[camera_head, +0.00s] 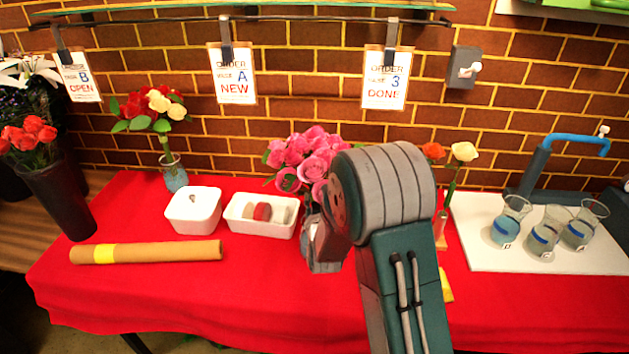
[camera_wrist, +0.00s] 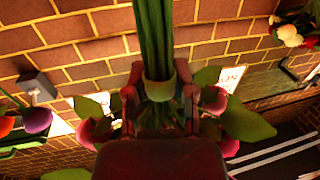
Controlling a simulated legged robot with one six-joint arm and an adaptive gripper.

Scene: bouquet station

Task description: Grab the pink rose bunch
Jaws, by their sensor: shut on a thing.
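The pink rose bunch (camera_head: 303,156) has several pink blooms with green leaves. In the head view it shows just left of my arm, above the red table, its lower part hidden by my arm and gripper. In the wrist view its green stems (camera_wrist: 155,35) run up between my fingers, with a pale band (camera_wrist: 160,92) around them. Pink blooms and leaves show on both sides of the wrist. My gripper (camera_wrist: 160,105) is shut on the stems near the band. It also shows in the head view (camera_head: 325,248), partly hidden. I cannot tell whether the stem ends touch anything.
Beakers (camera_head: 545,238) stand on a white board (camera_head: 470,222) at right. Order cards (camera_head: 233,75) hang from a rail above.

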